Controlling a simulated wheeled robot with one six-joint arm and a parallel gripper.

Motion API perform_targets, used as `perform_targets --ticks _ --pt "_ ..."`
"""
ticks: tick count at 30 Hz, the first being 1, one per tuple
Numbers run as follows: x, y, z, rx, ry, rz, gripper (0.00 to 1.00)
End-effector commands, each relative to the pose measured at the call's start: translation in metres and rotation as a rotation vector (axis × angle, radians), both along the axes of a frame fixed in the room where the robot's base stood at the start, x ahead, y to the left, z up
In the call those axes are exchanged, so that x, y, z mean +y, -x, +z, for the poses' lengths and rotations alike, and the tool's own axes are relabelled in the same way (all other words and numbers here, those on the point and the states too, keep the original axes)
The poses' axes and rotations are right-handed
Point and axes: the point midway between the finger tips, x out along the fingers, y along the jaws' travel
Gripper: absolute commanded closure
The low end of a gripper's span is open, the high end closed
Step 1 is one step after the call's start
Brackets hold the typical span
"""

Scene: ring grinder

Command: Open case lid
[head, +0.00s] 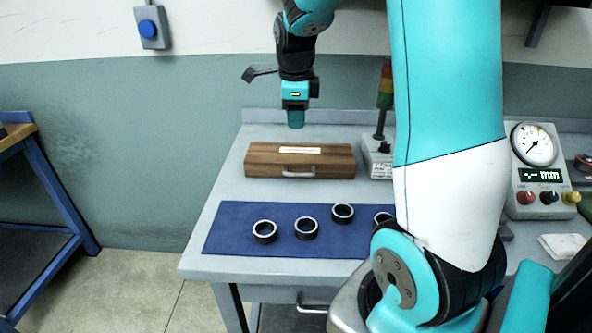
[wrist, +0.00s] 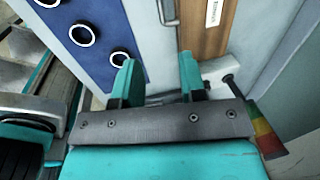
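A brown wooden case (head: 300,162) with a closed lid sits at the back left of the grey table. It has a metal handle on its front face and a pale label on top.
A blue mat (head: 232,225) with several dark rings (head: 264,231) lies in front of the case. A signal light (head: 385,85) stands right of the case, and a gauge box (head: 540,170) is farther right. A strip of bare table lies between case and mat.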

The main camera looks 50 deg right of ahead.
Motion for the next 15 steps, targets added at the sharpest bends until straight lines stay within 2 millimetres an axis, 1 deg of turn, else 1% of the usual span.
perform_targets --ticks 5,15 --pt "-0.003 -0.002 -0.021 0.004 -0.002 -0.004 0.62" --pt "-0.012 -0.011 -0.097 0.005 -0.003 -0.001 0.62"
